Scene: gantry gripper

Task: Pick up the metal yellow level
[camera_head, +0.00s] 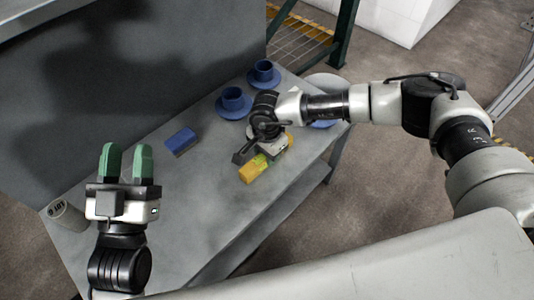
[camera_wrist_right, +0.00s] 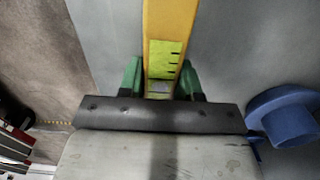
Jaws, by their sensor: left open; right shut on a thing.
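The yellow level (camera_head: 252,169) is on or just above the grey table, under my right gripper in the head view. In the right wrist view the level (camera_wrist_right: 172,22) runs between the green fingers of my right gripper (camera_wrist_right: 160,78), which is shut on it near its yellow-green vial. I cannot tell whether the level is clear of the tabletop. In the head view my right gripper (camera_head: 262,150) covers the level's middle. My left gripper (camera_head: 126,162) is open and empty, its green fingers pointing up, over the table's left part.
A light cup (camera_head: 66,213) stands at the left. A grey panel rises behind. The front middle is clear.

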